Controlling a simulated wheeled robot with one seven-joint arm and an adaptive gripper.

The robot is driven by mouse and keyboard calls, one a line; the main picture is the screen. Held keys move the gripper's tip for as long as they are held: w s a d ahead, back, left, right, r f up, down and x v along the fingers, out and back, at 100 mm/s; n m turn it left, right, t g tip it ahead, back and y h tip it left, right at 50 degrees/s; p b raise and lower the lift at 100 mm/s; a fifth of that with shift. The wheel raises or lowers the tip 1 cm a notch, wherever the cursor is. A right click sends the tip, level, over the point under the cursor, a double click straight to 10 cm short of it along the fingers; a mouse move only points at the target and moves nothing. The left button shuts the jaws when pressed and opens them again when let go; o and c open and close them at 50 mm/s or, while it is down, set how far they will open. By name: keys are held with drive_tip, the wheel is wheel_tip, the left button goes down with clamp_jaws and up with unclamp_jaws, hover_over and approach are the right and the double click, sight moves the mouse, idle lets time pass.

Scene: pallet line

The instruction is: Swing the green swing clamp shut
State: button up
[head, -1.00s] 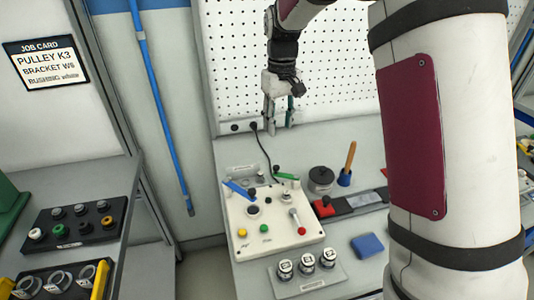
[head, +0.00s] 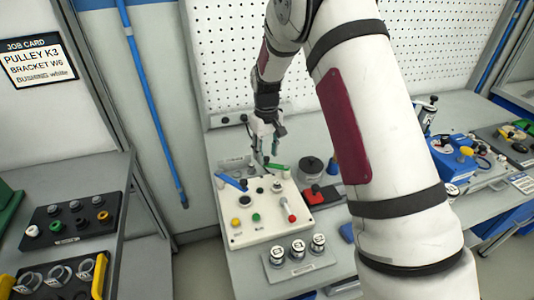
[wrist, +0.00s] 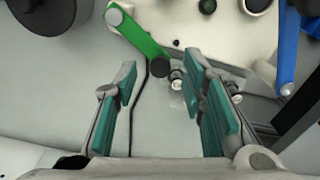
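The green swing clamp (wrist: 138,32) is at the top of the wrist view, a green arm with a grey pivot and a dark round tip. In the head view the green clamp (head: 277,167) sits at the back edge of the white fixture box (head: 267,232). My gripper (wrist: 165,100) is open, with teal pads apart and nothing between them. The clamp's dark tip lies just beyond the gap between the fingertips. In the head view my gripper (head: 267,155) is right above the box's back edge. Whether it touches the clamp cannot be told.
A blue clamp arm (wrist: 287,55) stands to the right in the wrist view. A dark round pot (head: 311,168) is right of the box. A tray of white-topped parts (head: 299,250) lies in front. A black cable runs behind the box.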

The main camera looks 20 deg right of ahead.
drive_tip(key=shift+f, duration=0.5)
clamp_jaws()
